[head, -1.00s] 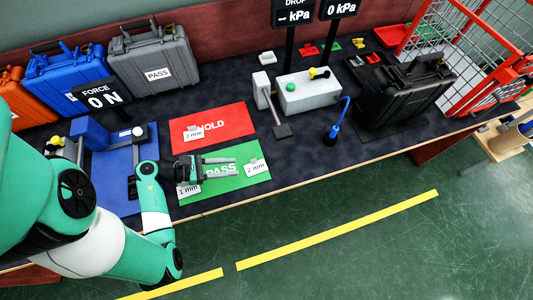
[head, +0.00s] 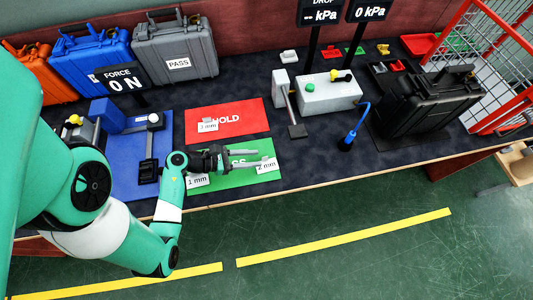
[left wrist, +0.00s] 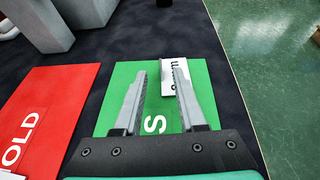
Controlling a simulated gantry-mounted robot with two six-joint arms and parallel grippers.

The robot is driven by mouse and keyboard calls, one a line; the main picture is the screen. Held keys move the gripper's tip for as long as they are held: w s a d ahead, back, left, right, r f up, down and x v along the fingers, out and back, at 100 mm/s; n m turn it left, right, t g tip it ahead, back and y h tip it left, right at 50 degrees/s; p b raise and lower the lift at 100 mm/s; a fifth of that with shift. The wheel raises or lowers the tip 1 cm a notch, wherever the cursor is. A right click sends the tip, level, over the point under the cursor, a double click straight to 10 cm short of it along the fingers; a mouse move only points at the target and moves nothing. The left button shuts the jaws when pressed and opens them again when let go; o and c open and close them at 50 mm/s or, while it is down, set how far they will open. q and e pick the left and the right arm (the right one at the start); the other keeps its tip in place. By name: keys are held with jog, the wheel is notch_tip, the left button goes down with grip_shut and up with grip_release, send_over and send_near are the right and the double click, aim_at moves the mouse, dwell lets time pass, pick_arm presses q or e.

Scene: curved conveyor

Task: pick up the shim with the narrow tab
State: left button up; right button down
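My left gripper (head: 259,158) is above the green PASS mat (head: 240,180), with its fingertips by the 2 mm card (head: 266,168). In the left wrist view the gripper (left wrist: 160,72) is open, with clear space between its fingers. The white card (left wrist: 169,82) lies on the green mat (left wrist: 204,80) there, partly behind the right finger. A small grey piece, perhaps a shim, is by the 3 mm card (head: 208,127) on the red HOLD mat (head: 245,112). I cannot make out any shim's tab width. My right gripper is out of view.
A grey box (head: 330,95) with a green button stands behind the mats. A blue fixture (head: 135,178) is to the left. A black case (head: 428,110) is at the right. Coloured cases line the back left. The table's front edge is close to the green mat.

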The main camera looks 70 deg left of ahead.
aim_at(267, 157)
pick_arm(q)
jog(key=b+x, duration=0.1)
jog(key=x, duration=0.3)
jog(key=shift+w+d+r+b, duration=0.15)
jog(key=shift+b, duration=0.25)
jog(key=shift+w, duration=0.55)
grip_shut()
